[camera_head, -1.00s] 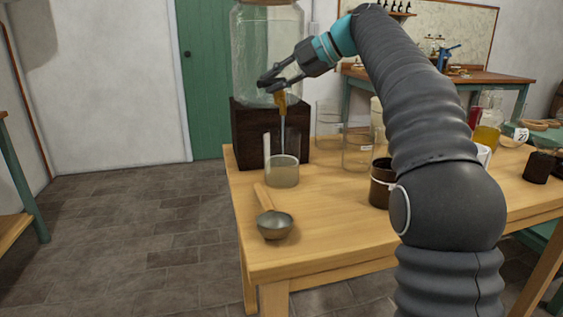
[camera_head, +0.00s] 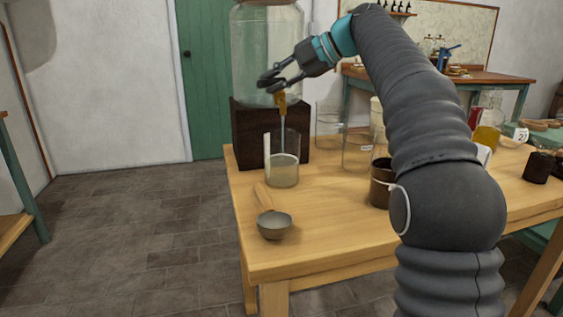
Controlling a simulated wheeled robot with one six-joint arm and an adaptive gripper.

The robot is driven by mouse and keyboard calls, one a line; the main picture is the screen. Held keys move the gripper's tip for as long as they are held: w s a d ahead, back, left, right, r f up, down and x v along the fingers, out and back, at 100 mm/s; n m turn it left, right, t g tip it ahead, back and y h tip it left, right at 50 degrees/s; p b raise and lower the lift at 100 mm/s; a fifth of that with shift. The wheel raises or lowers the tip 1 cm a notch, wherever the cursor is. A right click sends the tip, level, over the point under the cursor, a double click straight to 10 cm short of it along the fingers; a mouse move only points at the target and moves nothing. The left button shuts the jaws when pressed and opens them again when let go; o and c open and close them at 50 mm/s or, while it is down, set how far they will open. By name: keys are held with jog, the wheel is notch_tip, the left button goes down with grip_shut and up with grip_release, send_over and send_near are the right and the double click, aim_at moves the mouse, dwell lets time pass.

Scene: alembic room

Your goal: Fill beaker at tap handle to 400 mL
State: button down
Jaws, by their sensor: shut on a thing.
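A clear glass beaker (camera_head: 282,172) stands upright on the wooden table under the tap, with cloudy liquid in its lower part. A thin stream falls into it from the brass-coloured tap (camera_head: 281,101). The tap is at the bottom front of a large glass jar (camera_head: 264,45) on a dark wooden block (camera_head: 243,133). My gripper (camera_head: 269,85) is shut on the tap handle, whose surface is mostly hidden by the fingers. The beaker's volume marks are too small to read.
A metal ladle (camera_head: 274,224) lies in front of the beaker on the table (camera_head: 325,235). Empty-looking glass beakers (camera_head: 357,153) stand to the right, with a brown pot (camera_head: 381,185) before them. The front middle of the table is clear.

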jog(key=shift+b, duration=0.4)
jog(key=shift+w+a+m+t+h+b, duration=0.15)
jog(key=shift+m+t+h+b, duration=0.35)
jog(key=shift+m+t+b, duration=0.65)
dwell(6.5)
